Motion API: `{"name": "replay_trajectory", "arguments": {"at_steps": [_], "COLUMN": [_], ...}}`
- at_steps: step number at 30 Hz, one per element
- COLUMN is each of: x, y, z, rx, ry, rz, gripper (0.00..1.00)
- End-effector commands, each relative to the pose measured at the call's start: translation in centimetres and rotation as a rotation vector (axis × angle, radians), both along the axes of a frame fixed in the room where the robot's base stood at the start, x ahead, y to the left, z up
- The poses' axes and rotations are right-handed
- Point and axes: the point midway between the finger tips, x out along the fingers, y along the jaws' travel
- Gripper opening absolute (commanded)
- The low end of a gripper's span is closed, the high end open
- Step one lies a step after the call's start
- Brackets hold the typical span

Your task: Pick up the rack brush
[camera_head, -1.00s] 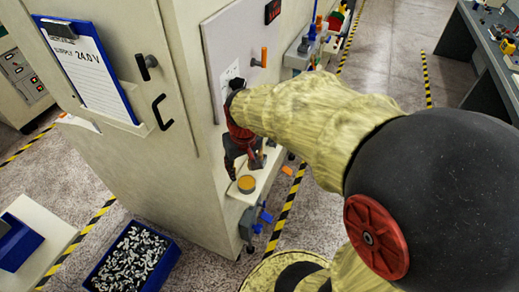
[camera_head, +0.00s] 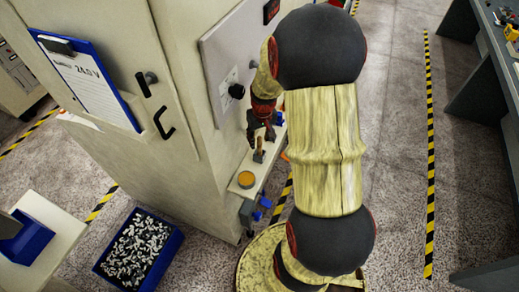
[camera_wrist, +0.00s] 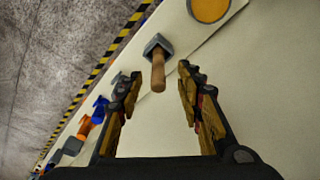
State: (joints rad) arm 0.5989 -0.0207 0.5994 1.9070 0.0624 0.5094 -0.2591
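What looks like the rack brush (camera_wrist: 158,70) shows in the wrist view as a short wooden handle in a grey block-shaped head or holder. It stands on a pale shelf (camera_wrist: 160,122). My gripper (camera_wrist: 158,78) is open, with one finger on each side of the handle's near end in the picture. I cannot tell how far apart in depth they are. In the head view my gripper (camera_head: 259,128) is just above the brush (camera_head: 260,150), at the shelf on the cabinet's side.
The cabinet (camera_head: 180,130) rises close beside my arm. Blue and orange items (camera_wrist: 88,122) are at the shelf edge. A blue bin of metal parts (camera_head: 140,250) stands on the floor.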

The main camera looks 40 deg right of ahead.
Motion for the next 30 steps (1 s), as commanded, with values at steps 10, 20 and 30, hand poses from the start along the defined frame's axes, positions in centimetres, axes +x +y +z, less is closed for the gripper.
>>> {"name": "replay_trajectory", "arguments": {"at_steps": [10,20,30], "x": [0.4,0.4,0.4], "y": [-0.4,-0.4,-0.4], "z": [-4.0,-4.0,-4.0], "rx": [0.000,0.000,0.000], "ry": [0.000,0.000,0.000], "rz": [-0.001,-0.001,-0.001], "gripper": [0.37,0.28,0.09]}}
